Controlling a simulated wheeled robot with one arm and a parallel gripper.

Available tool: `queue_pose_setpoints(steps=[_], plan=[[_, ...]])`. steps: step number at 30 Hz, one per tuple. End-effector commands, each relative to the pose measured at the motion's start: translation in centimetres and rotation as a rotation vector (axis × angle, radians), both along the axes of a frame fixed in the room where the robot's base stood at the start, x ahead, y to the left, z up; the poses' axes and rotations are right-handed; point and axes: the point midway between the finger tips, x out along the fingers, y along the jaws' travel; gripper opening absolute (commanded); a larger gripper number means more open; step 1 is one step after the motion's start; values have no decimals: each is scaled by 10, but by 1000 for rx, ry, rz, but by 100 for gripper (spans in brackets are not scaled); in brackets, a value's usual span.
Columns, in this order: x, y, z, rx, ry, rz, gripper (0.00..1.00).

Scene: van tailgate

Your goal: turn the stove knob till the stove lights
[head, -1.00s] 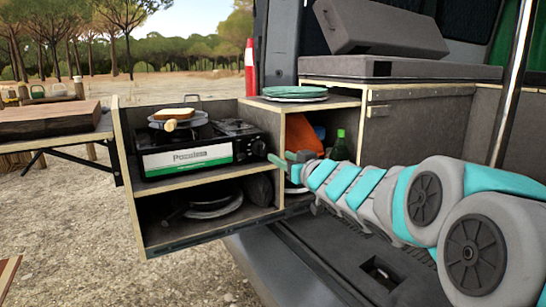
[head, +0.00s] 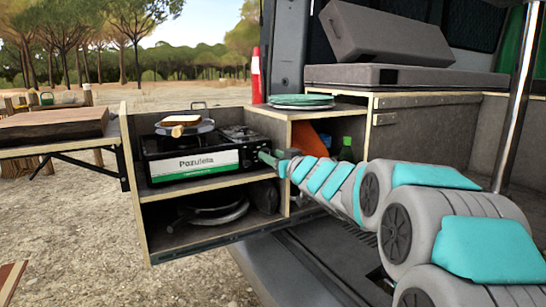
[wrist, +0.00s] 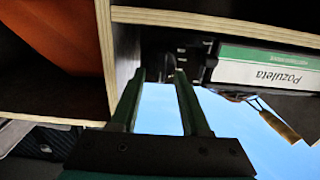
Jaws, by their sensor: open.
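The camping stove (head: 190,162), black with a white and green "Pozuleta" front, sits on the upper shelf of the pull-out unit; it also shows in the wrist view (wrist: 265,72). A small dark shape that looks like its knob (wrist: 168,66) lies just beyond and between my fingertips. My gripper (head: 263,154) is at the right end of the stove's front, its green fingers pointing at it. In the wrist view my gripper (wrist: 160,76) is open, with a gap between the fingers. Whether a finger touches the knob I cannot tell. No flame is visible.
A pan (head: 186,127) with bread stands on the stove. A wooden divider (wrist: 105,50) runs close beside my fingers. Green plates (head: 302,100) lie on the shelf top, with an orange item (head: 310,141) and a green bottle (head: 346,149) below.

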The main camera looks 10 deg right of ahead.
Motion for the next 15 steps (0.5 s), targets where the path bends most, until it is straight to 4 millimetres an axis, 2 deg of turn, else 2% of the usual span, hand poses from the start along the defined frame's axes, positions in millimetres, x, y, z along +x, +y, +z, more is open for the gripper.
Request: queue_pose_setpoints(steps=[5, 15], plan=[[0, 0, 0, 0, 0, 0, 44], [0, 0, 0, -1, 0, 0, 6]])
